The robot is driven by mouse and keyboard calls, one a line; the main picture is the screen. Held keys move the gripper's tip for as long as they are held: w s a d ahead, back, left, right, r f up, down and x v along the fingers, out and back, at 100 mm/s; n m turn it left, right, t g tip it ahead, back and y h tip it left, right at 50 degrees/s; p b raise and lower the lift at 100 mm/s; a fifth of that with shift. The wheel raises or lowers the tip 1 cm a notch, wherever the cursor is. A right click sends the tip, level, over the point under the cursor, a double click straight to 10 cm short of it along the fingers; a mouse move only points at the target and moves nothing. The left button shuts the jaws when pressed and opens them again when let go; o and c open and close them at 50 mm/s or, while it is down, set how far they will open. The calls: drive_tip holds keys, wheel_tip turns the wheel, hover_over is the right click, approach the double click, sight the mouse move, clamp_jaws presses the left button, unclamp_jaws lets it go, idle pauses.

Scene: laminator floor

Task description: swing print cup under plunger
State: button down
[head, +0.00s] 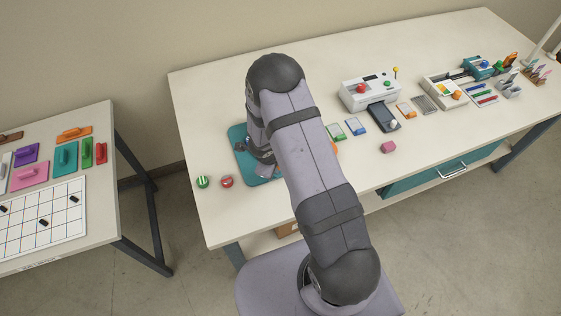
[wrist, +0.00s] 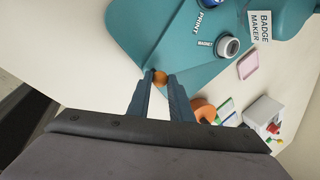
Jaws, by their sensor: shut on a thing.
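The teal badge maker shows in the wrist view, with its base (wrist: 150,35) lying on the table and a raised body (wrist: 283,10) labelled BADGE MAKER. A blue cup (wrist: 209,3) by the PRINT label is cut off at the top edge. A grey-rimmed cup (wrist: 228,46) sits by the MAGNET label. My gripper (wrist: 160,76) is shut on a small orange knob (wrist: 160,79) near the base's edge. The plunger cannot be made out. In the head view my arm hides most of the badge maker, leaving part of its base (head: 238,140) in sight.
A green striped round piece (head: 202,182) and a red one (head: 227,181) lie left of the base. A white machine (head: 368,92) and a pink block (head: 388,147) are farther right. The table's left back is clear.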

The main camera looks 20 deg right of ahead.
drive_tip(key=shift+w+a+m+g+h, duration=0.15)
drive_tip(key=shift+w+a+m+g, duration=0.05)
drive_tip(key=shift+a+m, duration=0.5)
drive_tip(key=shift+w+a+m+g+h, duration=0.1)
drive_tip(key=shift+w+a+m+g, duration=0.1)
drive_tip(key=shift+a+m, duration=0.45)
drive_tip(key=shift+w+a+m+g+h, duration=0.2)
drive_tip(key=shift+a+m, duration=0.3)
drive_tip(key=shift+m, duration=0.35)
drive_tip(key=shift+w+a+m+g+b, duration=0.15)
drive_tip(key=shift+w+a+m+g, duration=0.2)
drive_tip(key=shift+a+m, duration=0.3)
drive_tip(key=shift+w+a+m+g+b, duration=0.15)
drive_tip(key=shift+w+a+m+g, duration=0.2)
drive_tip(key=shift+m, duration=0.5)
drive_tip(key=shift+a, duration=0.1)
drive_tip(key=c, duration=1.6)
unclamp_jaws()
drive_tip(key=shift+b+v, duration=1.65)
drive_tip(key=shift+v, duration=2.05)
drive_tip(key=shift+f, duration=0.1)
